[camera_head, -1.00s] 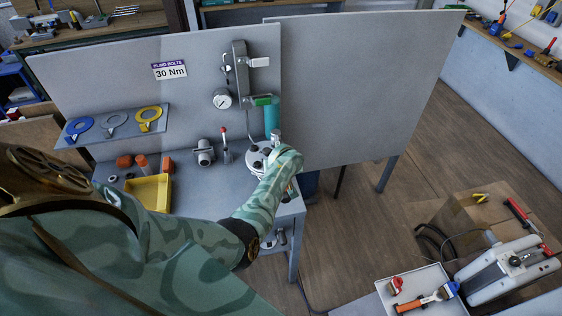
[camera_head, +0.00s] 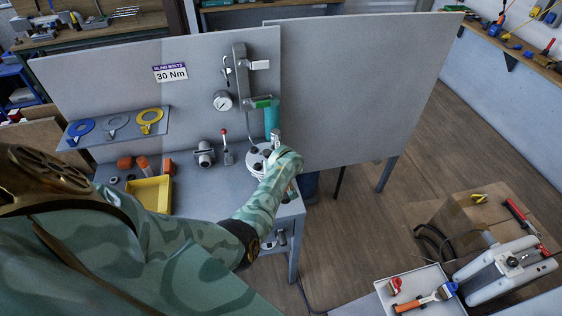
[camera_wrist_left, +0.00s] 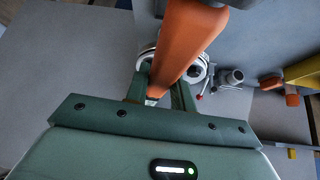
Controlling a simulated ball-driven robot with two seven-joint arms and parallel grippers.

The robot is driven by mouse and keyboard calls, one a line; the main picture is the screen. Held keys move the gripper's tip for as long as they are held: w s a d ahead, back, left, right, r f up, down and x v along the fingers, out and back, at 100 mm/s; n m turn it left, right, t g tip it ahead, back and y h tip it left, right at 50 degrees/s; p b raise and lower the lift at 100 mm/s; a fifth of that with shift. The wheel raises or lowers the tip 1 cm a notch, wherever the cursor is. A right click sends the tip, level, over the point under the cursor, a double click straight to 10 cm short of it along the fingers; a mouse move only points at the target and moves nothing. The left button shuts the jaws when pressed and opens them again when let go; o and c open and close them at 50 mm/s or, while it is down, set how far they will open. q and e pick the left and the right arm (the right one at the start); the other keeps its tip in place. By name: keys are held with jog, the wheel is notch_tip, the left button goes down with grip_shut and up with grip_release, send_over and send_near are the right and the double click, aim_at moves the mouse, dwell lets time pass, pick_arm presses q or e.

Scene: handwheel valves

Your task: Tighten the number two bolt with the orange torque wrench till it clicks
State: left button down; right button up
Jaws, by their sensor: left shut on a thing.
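The orange handle of the torque wrench (camera_wrist_left: 187,38) runs up through my left gripper (camera_wrist_left: 160,92) in the left wrist view, and the fingers are shut on it. In the head view my left gripper (camera_head: 285,162) is at the right end of the bench, beside the round pale flange (camera_head: 256,155) with dark bolts on top. The hand hides part of the flange and most of the wrench. A grey metal piece stands just above the hand; I cannot tell if it is the wrench head. Bolt numbers are not readable. The flange also shows partly behind the handle in the wrist view (camera_wrist_left: 148,54). My right gripper is out of view.
A panel with a "30 Nm" sign (camera_head: 170,73) and a gauge (camera_head: 222,101) stands behind the bench. A red-tipped lever (camera_head: 225,147), a grey fitting (camera_head: 204,154) and a yellow bin (camera_head: 150,193) are left of the flange. A tray (camera_head: 440,307) stands at lower right.

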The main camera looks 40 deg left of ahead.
pick_arm(q)
jog(key=shift+r, duration=0.15)
notch_tip(320, 180, up, 5)
jog(key=p, duration=0.5)
